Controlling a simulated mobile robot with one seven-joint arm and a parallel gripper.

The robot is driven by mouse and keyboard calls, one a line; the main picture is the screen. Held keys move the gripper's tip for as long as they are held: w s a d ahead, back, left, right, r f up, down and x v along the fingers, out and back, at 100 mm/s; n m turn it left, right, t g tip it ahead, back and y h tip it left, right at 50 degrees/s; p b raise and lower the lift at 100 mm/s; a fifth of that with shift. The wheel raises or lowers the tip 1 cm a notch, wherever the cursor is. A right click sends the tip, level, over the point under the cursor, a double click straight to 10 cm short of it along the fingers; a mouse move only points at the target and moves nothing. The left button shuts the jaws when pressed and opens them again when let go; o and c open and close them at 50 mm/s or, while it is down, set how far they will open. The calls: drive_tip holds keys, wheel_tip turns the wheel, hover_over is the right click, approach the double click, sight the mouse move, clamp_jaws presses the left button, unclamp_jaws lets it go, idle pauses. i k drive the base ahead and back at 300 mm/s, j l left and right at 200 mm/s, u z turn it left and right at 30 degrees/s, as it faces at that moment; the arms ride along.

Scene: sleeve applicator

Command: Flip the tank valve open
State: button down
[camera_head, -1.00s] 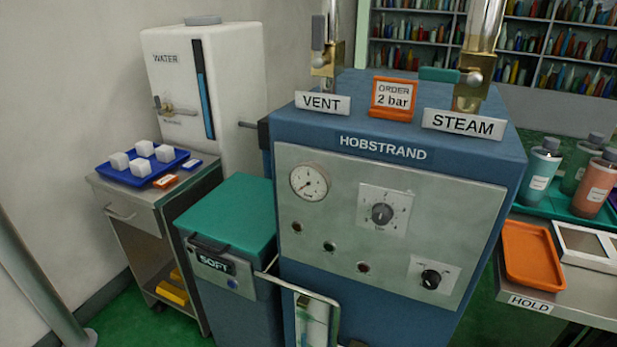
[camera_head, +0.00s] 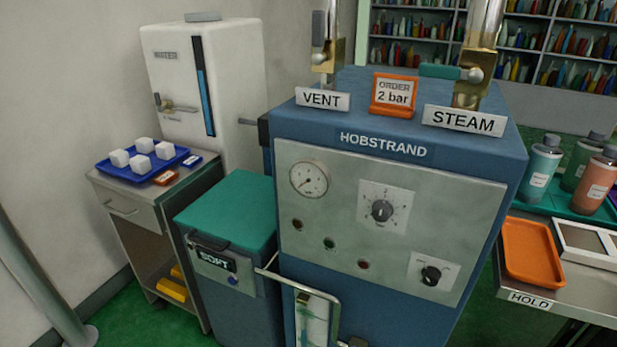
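The white water tank (camera_head: 219,85) stands at the back left against the wall, with a blue level strip on its front. My gripper is not in this view, and nothing is seen touching the valve.
A cart (camera_head: 133,203) with a blue tray (camera_head: 178,160) of white cubes stands before the tank. A green-lidded softener box (camera_head: 226,212) and the blue Hobstrand machine (camera_head: 400,152) stand to the right. An orange tray (camera_head: 531,252) and bottles (camera_head: 541,167) lie farther right.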

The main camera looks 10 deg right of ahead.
sight(157, 95)
drive_tip(key=i+j+u, duration=0.25)
drive_tip(key=i+j, duration=0.25)
drive_tip(key=i+j+u, duration=0.1)
drive_tip(key=i+j, duration=0.15)
drive_tip(key=i, duration=0.3)
drive_tip(key=i+j, duration=0.2)
drive_tip(key=i, duration=0.4)
drive_tip(key=i+j+u, duration=0.15)
drive_tip(key=i, duration=0.4)
